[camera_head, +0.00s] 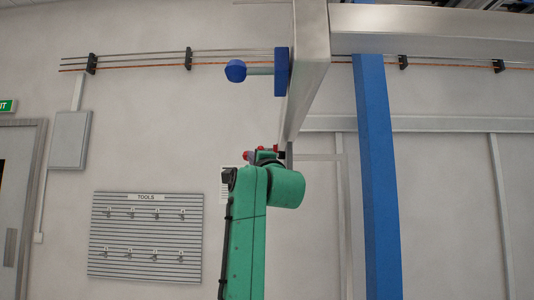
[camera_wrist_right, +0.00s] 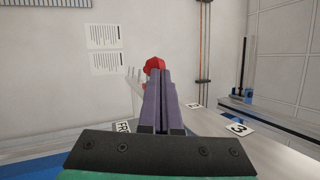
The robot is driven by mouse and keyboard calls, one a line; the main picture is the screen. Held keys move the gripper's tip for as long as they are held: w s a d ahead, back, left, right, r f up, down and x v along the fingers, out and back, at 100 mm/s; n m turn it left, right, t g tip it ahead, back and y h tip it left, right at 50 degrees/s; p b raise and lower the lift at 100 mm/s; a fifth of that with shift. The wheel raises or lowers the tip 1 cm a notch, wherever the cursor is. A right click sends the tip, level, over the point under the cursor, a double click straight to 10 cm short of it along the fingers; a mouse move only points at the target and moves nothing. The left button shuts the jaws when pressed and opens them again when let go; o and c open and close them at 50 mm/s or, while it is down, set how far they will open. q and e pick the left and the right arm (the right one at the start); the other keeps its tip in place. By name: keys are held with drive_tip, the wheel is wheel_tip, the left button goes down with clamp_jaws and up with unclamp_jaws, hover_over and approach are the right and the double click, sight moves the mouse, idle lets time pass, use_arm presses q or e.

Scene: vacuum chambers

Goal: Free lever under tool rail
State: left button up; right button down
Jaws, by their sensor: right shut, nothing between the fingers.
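My right gripper (camera_wrist_right: 164,74) shows in the right wrist view with its two purple fingers shut together and empty. A red knob-like part (camera_wrist_right: 154,65) shows just beyond the fingertips, partly hidden by them; I cannot tell whether they touch or whether it is the lever. In the head view small red parts (camera_head: 247,155) show at the top of my green right arm, below a grey metal beam (camera_head: 309,75). The arm hides most of the gripper there. A blue knob on a short rod (camera_head: 236,71) sticks out left from a blue plate on the beam. My left gripper is not in view.
A blue post (camera_head: 377,180) stands right of my arm, under a wide metal beam (camera_head: 430,30). A slatted tools board (camera_head: 145,237) hangs on the wall at left. In the wrist view a grey surface carries a number 3 label (camera_wrist_right: 239,128).

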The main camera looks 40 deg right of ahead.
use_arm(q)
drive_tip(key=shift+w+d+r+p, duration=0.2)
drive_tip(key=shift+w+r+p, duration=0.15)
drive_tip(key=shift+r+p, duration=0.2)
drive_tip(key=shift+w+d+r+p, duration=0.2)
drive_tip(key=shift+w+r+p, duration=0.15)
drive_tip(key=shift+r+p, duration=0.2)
use_arm(e)
drive_tip(key=shift+w+d+f, duration=0.1)
drive_tip(key=shift+w+d, duration=1.05)
drive_tip(key=shift+w, duration=0.05)
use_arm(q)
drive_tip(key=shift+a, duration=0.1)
